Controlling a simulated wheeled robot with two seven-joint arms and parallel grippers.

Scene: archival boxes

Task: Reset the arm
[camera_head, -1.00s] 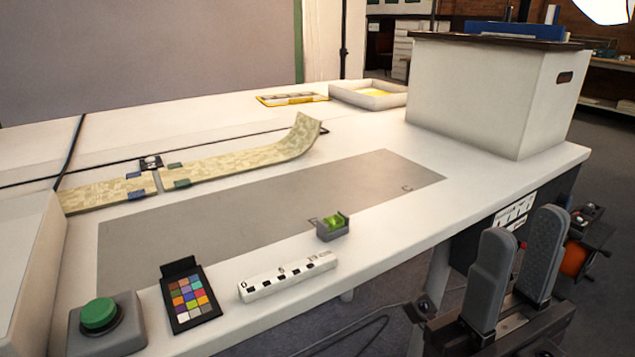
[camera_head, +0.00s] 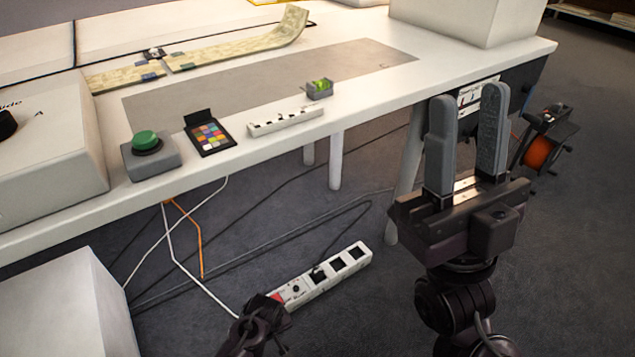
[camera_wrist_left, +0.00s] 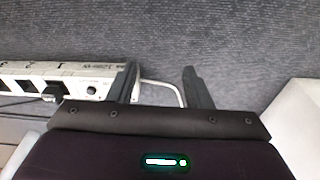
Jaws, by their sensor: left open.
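My right gripper (camera_head: 468,95) stands upright at the right of the head view, in front of the table's right end. Its two grey fingers are apart with nothing between them. My left gripper (camera_wrist_left: 159,70) shows in the left wrist view with its dark fingers spread and empty, over the grey carpet.
A power strip (camera_head: 352,262) and cables lie on the floor. A white box (camera_head: 65,310) stands lower left. An orange reel (camera_head: 540,151) is at right.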

